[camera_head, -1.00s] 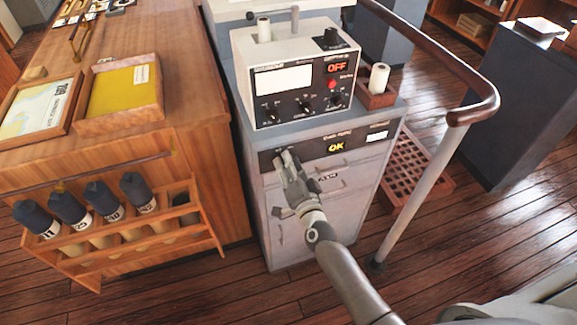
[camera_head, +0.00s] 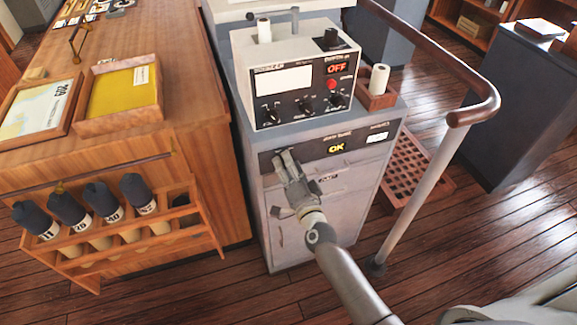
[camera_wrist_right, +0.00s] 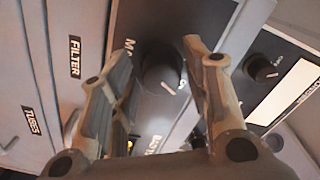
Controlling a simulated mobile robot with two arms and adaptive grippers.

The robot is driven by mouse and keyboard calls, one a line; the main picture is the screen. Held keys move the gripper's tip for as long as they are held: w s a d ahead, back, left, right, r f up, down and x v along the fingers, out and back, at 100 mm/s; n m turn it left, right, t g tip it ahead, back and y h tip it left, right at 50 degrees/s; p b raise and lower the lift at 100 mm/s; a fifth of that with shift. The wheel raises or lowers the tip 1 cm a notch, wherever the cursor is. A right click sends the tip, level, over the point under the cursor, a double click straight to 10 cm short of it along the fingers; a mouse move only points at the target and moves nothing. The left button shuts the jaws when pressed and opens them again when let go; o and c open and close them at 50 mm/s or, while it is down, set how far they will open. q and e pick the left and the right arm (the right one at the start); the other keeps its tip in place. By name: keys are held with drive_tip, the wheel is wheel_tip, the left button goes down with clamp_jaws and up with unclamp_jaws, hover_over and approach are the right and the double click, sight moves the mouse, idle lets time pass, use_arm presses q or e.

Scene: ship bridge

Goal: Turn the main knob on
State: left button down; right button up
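A black knob with a pale pointer line (camera_wrist_right: 162,72) sits on the dark strip panel in the right wrist view. A label starting with "M" is partly covered beside it. My right gripper (camera_wrist_right: 160,85) is open, with one finger on each side of this knob. I cannot tell whether either finger touches it. In the head view my right gripper (camera_head: 284,157) is at the left part of the dark strip (camera_head: 360,142) on the grey cabinet and hides the knob. The strip shows a yellow "OK". My left gripper is not in view.
A white instrument box (camera_head: 295,80) with several knobs and a red "OFF" sign stands on the cabinet above my gripper. One of its knobs (camera_wrist_right: 262,68) shows in the wrist view. A handrail (camera_head: 440,80) curves on the right; a wooden counter (camera_head: 185,130) stands on the left.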

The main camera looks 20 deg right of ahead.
drive_tip(key=shift+o, duration=0.2)
drive_tip(key=s, duration=1.2)
drive_tip(key=shift+d, duration=0.2)
drive_tip(key=s+f+n+g, duration=0.3)
drive_tip(key=s+f, duration=0.1)
drive_tip(key=f, duration=0.6)
drive_tip(key=s+f+n+g+y, duration=0.1)
drive_tip(key=s+f+n+g, duration=0.2)
drive_tip(key=f, duration=0.7)
drive_tip(key=s+f+n+g, duration=0.2)
drive_tip(key=s+f, duration=0.4)
drive_tip(key=f, duration=0.4)
drive_tip(key=s+d+f+n+g, duration=0.2)
drive_tip(key=s+f, duration=0.3)
drive_tip(key=s, duration=0.3)
drive_tip(key=s+d+f+n+g+h, duration=0.1)
drive_tip(key=s+f+g, duration=0.3)
drive_tip(key=s, duration=0.5)
drive_tip(key=s+d+f+n+g, duration=0.3)
drive_tip(key=s+f, duration=0.4)
drive_tip(key=s, duration=0.2)
drive_tip(key=shift+h, duration=0.3)
drive_tip(key=shift+f, duration=0.1)
